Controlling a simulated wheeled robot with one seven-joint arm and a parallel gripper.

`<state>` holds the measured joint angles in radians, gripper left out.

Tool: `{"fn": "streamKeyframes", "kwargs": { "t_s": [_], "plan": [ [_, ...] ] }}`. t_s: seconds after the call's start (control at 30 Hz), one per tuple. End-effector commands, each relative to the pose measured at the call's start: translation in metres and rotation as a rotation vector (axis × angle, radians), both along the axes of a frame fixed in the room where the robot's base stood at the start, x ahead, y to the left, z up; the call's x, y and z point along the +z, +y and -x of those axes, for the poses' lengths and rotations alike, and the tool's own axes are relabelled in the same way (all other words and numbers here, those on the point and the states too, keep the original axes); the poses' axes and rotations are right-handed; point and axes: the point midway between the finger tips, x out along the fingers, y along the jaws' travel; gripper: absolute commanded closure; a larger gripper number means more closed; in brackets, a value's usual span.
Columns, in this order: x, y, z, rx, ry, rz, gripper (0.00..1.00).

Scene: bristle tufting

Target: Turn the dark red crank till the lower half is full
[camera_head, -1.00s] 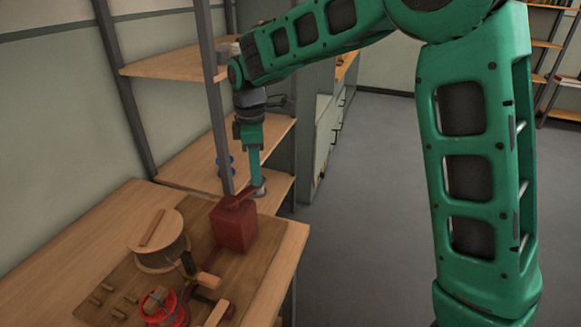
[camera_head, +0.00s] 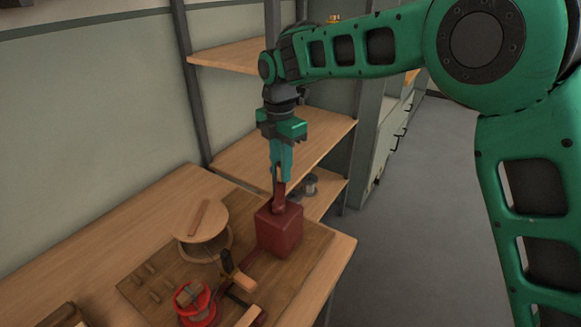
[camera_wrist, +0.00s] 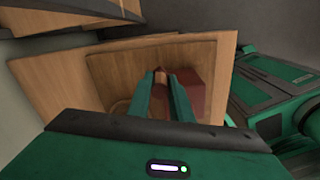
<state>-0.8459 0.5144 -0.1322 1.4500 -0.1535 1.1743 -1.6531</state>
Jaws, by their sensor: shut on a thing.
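A dark red block-shaped box (camera_head: 279,229) stands on the wooden board, with the dark red crank (camera_head: 279,196) on its top. My gripper (camera_head: 280,178) comes down from above and is shut on the crank's handle. In the wrist view the green fingers (camera_wrist: 167,95) close around the handle, and the red box (camera_wrist: 192,85) shows just beyond them. A round wooden drum (camera_head: 203,219) with a bar on its lid stands left of the box. A red ring-shaped spool (camera_head: 195,301) sits at the front of the board. I cannot tell how full either half is.
A clamp-like piece with a black and wooden handle (camera_head: 236,275) stands between the spool and the box. Small wooden pegs (camera_head: 139,273) lie on the board's left. A shelf unit (camera_head: 235,150) with a dark post stands behind the table.

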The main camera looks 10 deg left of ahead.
Motion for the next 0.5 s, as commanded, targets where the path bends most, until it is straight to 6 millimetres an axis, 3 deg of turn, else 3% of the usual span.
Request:
{"fn": "streamKeyframes", "kwargs": {
  "t_s": [0.03, 0.5],
  "plan": [
    [0.004, 0.002, -0.009, 0.02, -0.019, -0.009, 1.0],
    [0.004, 0.024, -0.003, 0.265, -0.019, -0.009, 1.0]
  ]
}}
